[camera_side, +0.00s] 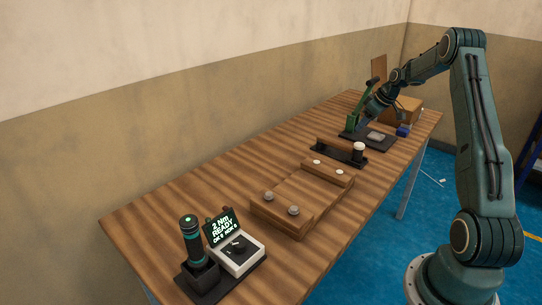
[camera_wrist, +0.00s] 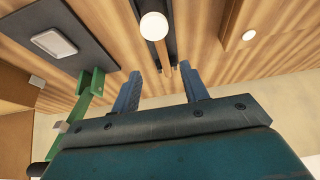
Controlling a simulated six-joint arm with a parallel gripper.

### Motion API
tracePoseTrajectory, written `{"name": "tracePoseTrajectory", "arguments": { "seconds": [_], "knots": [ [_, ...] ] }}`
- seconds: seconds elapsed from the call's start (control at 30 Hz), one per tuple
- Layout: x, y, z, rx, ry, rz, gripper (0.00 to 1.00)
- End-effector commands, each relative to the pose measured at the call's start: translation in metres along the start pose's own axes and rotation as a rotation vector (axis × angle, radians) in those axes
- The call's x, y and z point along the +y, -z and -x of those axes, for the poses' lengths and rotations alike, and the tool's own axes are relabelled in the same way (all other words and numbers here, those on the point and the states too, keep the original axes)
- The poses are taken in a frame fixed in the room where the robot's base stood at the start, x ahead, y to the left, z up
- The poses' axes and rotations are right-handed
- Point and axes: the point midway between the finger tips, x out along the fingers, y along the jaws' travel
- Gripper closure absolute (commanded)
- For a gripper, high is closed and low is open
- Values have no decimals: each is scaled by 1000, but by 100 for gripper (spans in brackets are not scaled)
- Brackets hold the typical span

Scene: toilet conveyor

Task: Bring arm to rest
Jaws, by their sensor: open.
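My arm reaches out over the far end of the wooden table (camera_side: 165,215). My gripper (camera_wrist: 160,82) shows in the wrist view with its two blue fingers apart and nothing between them. In the side view my gripper (camera_side: 362,126) is small and partly hidden, close to a green upright fixture (camera_side: 351,110). That fixture also shows at the left of the wrist view (camera_wrist: 84,98). A pale grey plate (camera_wrist: 54,42) lies on a dark mat (camera_wrist: 85,48) at upper left. A white round cap (camera_wrist: 154,25) on a black holder (camera_wrist: 172,8) lies beyond the fingers.
A wooden fixture (camera_side: 288,202) with metal knobs and white discs stands mid-table. A screwdriver (camera_side: 191,240) in a stand and a display box (camera_side: 238,257) reading "2 Nm READY" sit at the near end. A brown box (camera_side: 404,107) and small blue block (camera_side: 403,131) are at the far end.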

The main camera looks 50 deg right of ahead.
Motion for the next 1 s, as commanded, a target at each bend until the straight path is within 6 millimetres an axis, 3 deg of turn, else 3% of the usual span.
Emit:
{"name": "tracePoseTrajectory", "arguments": {
  "seconds": [0.27, 0.47, 0.67, 1.0],
  "knots": [
    [-3, 3, 2, 0, -1, 2, 56],
    [-24, 19, 16, -5, -2, 9, 56],
    [-71, 46, 44, -16, -6, 20, 56],
    [-172, 75, 104, -32, -17, 30, 56]
  ]
}}
